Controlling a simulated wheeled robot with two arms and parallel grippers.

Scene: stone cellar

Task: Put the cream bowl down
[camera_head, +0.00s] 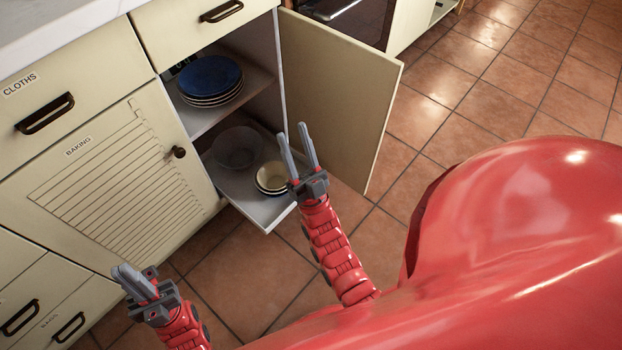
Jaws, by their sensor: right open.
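The cream bowl (271,176) sits upright on the lower shelf of the open cabinet, near its front right corner. A second rim shows just under it, so it seems to rest on another bowl. My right gripper (302,146) is open and empty, its two fingers apart and pointing up in the picture, just right of the bowl. Whether it touches the bowl's rim I cannot tell. My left gripper (134,282) is low at the left, in front of the baking cabinet door, with nothing seen in it; its fingers overlap in this view.
The lower shelf (262,213) juts out and also holds a dark glass bowl (237,147). Blue plates (209,77) are stacked on the shelf above. The open cabinet door (345,105) stands right of my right gripper. Tiled floor (240,285) is clear in front.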

